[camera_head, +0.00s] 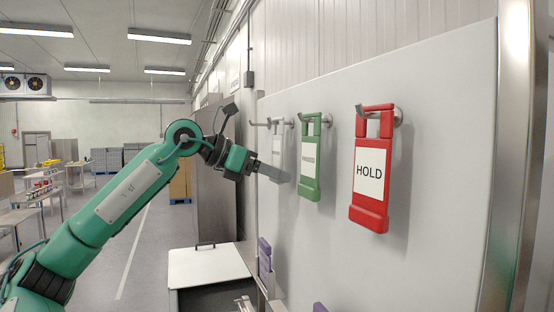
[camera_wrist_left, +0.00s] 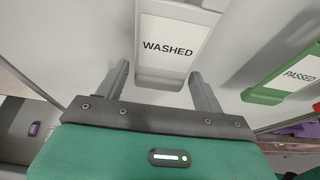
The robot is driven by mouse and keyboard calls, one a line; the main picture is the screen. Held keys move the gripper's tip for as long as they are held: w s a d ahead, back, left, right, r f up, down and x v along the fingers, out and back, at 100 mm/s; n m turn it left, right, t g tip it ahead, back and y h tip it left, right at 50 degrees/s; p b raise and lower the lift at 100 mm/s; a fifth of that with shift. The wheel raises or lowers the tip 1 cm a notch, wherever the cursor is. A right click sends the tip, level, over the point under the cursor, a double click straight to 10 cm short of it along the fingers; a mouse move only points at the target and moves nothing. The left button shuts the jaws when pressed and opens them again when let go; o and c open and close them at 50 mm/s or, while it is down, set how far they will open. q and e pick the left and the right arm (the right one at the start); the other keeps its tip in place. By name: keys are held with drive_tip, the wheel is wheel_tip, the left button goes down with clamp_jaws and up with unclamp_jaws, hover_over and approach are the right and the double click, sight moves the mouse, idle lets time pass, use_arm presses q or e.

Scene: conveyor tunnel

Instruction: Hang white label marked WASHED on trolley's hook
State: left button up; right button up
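The white label marked WASHED (camera_wrist_left: 168,46) hangs against the pale panel. In the head view the white label (camera_head: 278,155) is the leftmost of the hanging labels, on a wall hook (camera_head: 273,122). My left gripper (camera_head: 276,173) is at the label's lower part. In the left wrist view its two fingers (camera_wrist_left: 160,80) stand apart, one either side of the label's lower end, with a gap at each side. It is open and holds nothing. My right gripper is not in view. I cannot make out which part is the trolley's hook.
A green PASSED label (camera_head: 311,160) and a red HOLD label (camera_head: 372,172) hang to the right on the panel (camera_head: 440,190). Below stands a container with a pale lid (camera_head: 208,266), beside a purple object (camera_head: 264,256). Open floor lies at the left; tables stand farther back.

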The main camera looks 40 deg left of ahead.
use_arm(q)
drive_tip(key=c, duration=1.1)
drive_tip(key=shift+r+p, duration=0.55)
drive_tip(key=shift+r, duration=0.3)
drive_tip(key=s+a, duration=0.1)
drive_tip(key=s, duration=0.1)
drive_tip(key=s+a+b, duration=0.1)
drive_tip(key=s, duration=0.1)
drive_tip(key=s+a+b, duration=0.1)
drive_tip(key=s, duration=0.1)
drive_tip(key=shift+w, duration=0.1)
